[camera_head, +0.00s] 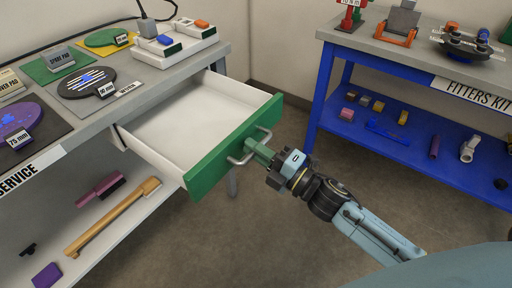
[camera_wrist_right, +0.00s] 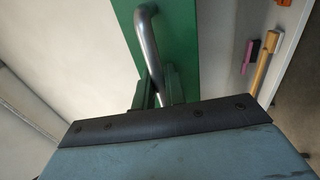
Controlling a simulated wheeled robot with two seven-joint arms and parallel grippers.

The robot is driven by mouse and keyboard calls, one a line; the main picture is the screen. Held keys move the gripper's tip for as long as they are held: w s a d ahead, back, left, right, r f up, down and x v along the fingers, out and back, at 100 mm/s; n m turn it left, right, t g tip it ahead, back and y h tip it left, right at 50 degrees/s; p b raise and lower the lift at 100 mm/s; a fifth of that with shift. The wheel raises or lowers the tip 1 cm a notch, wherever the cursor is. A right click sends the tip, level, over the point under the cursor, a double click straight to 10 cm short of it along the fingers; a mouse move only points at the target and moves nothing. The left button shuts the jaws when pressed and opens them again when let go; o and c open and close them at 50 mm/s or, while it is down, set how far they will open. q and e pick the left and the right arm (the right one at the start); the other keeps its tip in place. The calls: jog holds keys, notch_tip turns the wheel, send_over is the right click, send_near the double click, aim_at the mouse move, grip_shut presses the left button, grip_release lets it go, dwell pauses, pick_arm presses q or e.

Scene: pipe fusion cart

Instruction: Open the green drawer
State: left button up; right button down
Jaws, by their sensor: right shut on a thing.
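The green drawer (camera_head: 212,165) has a green front and white inner walls. It stands pulled out from under the grey service bench, and its inside looks empty. A metal bar handle (camera_head: 240,158) is fixed across its front. My right gripper (camera_head: 257,152) is shut on that handle. In the right wrist view the handle (camera_wrist_right: 148,45) passes down between the green fingers (camera_wrist_right: 160,92), against the green drawer front (camera_wrist_right: 184,40). The fingertips are partly hidden by the gripper body there. My left gripper is in neither view.
The service bench (camera_head: 135,85) holds pads, labelled discs and a white tray (camera_head: 175,42). A lower shelf (camera_head: 130,205) carries a wooden-coloured tool. A blue fitters kit bench (camera_head: 345,85) stands at right. Bare floor (camera_head: 190,250) lies between them.

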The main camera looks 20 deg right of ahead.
jog(key=c, duration=1.8)
grip_release()
jog(key=shift+s+d, duration=0.1)
